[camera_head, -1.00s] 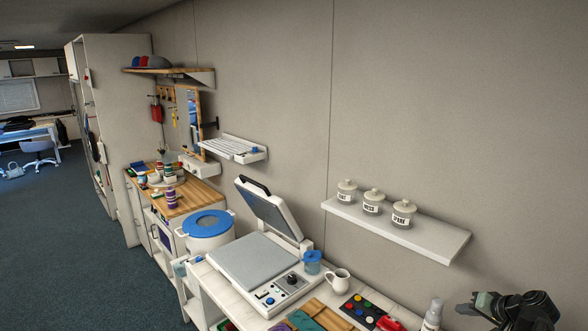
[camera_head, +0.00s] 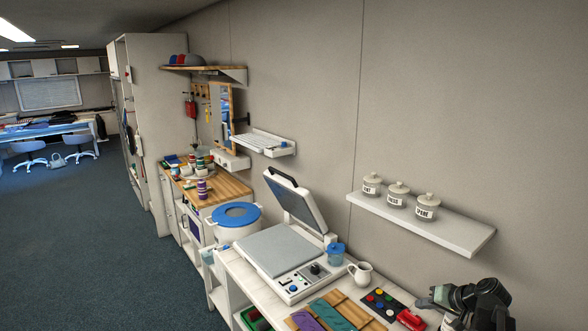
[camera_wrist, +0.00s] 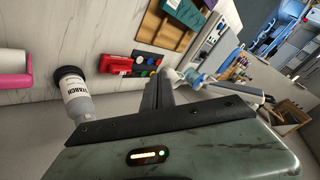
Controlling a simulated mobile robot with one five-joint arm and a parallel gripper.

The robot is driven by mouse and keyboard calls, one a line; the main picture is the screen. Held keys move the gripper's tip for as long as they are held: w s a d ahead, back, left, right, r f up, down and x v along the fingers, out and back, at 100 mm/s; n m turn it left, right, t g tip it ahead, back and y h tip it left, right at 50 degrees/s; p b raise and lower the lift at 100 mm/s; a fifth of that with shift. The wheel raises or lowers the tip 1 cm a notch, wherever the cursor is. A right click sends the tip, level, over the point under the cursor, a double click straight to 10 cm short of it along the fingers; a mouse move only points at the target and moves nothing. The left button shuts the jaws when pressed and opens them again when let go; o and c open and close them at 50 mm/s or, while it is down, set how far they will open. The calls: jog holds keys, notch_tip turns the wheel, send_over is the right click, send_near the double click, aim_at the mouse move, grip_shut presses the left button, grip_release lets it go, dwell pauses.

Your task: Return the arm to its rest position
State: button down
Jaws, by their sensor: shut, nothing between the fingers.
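My gripper (camera_head: 424,302) is at the lower right of the head view, on my dark arm. It is over the right part of the white worktop, near the red-handled tool. In the wrist view its dark fingers (camera_wrist: 162,92) are together with nothing between them. A bottle with a black cap (camera_wrist: 75,95) stands to the left of the fingers in the wrist view. In the head view my arm hides most of that area.
A wall shelf (camera_head: 470,238) with three jars is above. Floor on the left (camera_head: 90,240) is clear.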

jog(key=w+a+f+n+g+b, duration=0.1)
jog(key=a+f+n+g+b, duration=0.2)
jog(key=a, duration=1)
jog(key=a+f+n+g, duration=0.15)
jog(key=a+f, duration=0.35)
jog(key=a, duration=0.8)
jog(key=s+a+f+n+g+b, duration=0.1)
jog(key=s+a+f+n+g, duration=0.2)
jog(key=a, duration=0.4)
jog(key=s+d+m+h, duration=0.3)
jog(key=s, duration=0.3)
jog(key=shift+f+m+g+h, duration=0.35)
jog(key=shift+h, duration=0.05)
